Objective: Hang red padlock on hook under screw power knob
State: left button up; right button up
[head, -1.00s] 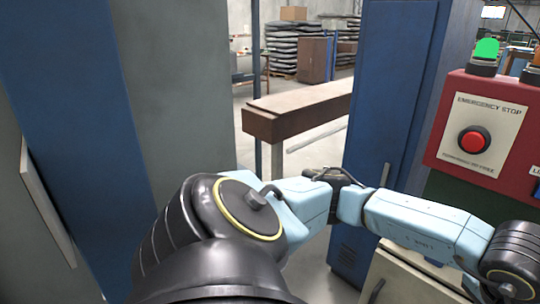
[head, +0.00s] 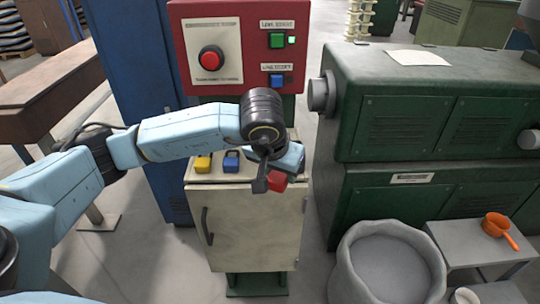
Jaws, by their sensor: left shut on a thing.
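My left arm reaches in from the left, and my left gripper (head: 266,181) points down over the top of a cream cabinet (head: 254,228). It is shut on the red padlock (head: 277,182), which is partly hidden by the fingers. Whether the padlock is clear of the cabinet top is hard to tell. A yellow padlock (head: 202,163) and a blue padlock (head: 232,161) sit on the cabinet top to the left of the gripper. I cannot make out a screw power knob or a hook under it in this view. My right gripper is not in view.
A red emergency stop panel (head: 258,47) stands behind the cabinet. A large green machine (head: 433,107) fills the right. A grey sack-like bin (head: 387,230) and a small table (head: 458,240) with an orange scoop (head: 497,226) stand in front of it.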

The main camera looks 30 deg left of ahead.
pick_arm(q)
jog(key=w+a+r+n+p, duration=0.1)
jog(key=w+a+r+p, duration=0.1)
jog(key=w+a, duration=0.7)
jog(key=shift+w+a+r, duration=0.15)
jog(key=shift+a+r, duration=0.35)
jog(key=shift+a, duration=0.7)
notch_tip(320, 180, down, 9)
jog(key=shift+f+p, duration=0.1)
jog(key=shift+p, duration=0.45)
jog(key=shift+f, duration=0.2)
jog(key=shift+y, duration=0.3)
